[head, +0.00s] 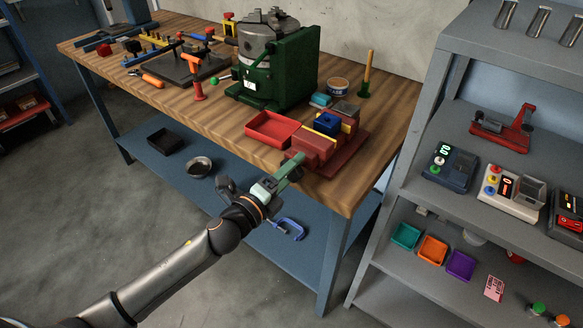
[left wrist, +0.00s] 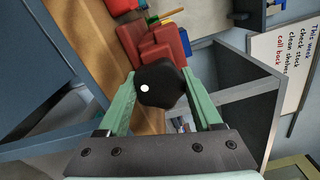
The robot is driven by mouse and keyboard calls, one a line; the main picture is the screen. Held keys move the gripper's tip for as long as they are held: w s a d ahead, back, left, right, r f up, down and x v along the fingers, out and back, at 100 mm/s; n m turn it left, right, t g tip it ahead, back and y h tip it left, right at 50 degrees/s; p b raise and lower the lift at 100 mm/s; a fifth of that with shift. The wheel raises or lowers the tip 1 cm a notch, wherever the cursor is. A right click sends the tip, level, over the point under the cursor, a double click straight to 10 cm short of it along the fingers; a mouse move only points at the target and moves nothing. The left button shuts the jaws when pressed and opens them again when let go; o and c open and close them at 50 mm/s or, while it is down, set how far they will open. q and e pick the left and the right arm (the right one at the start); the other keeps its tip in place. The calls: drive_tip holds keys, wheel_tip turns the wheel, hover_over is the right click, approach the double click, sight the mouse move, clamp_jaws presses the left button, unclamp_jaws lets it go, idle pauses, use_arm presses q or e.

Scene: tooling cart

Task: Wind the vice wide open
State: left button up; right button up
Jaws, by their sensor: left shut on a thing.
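The red vice (head: 313,143) stands at the front right edge of the wooden workbench, with a blue block (head: 327,123) at its jaws. The vice also shows in the left wrist view (left wrist: 150,42). My left gripper (head: 288,170) reaches up to the near side of the vice. In the left wrist view, its green fingers are shut on a black faceted knob (left wrist: 160,84) with a white dot, in front of the vice. The knob is hidden by the gripper in the head view. I cannot tell how wide the jaw gap is. My right gripper is not in view.
A red tray (head: 272,129) lies left of the vice on the workbench (head: 223,112). A green machine (head: 290,68) stands behind it. A grey shelf unit (head: 462,121) stands close on the right. A blue clamp (head: 289,228) lies on the lower shelf. The floor at left is clear.

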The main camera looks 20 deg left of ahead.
use_arm(q)
drive_tip(key=n, duration=0.3)
drive_tip(key=shift+r+p, duration=0.2)
drive_tip(key=shift+p, duration=0.2)
drive_tip(key=n+p, duration=0.1)
drive_tip(key=n, duration=0.2)
drive_tip(key=shift+r+n, duration=0.1)
drive_tip(key=shift+n, duration=0.2)
drive_tip(key=n+p, duration=0.2)
drive_tip(key=n, duration=0.2)
drive_tip(key=shift+w, duration=0.1)
drive_tip(key=shift+n+p, duration=0.8)
drive_tip(key=shift+n, duration=0.6)
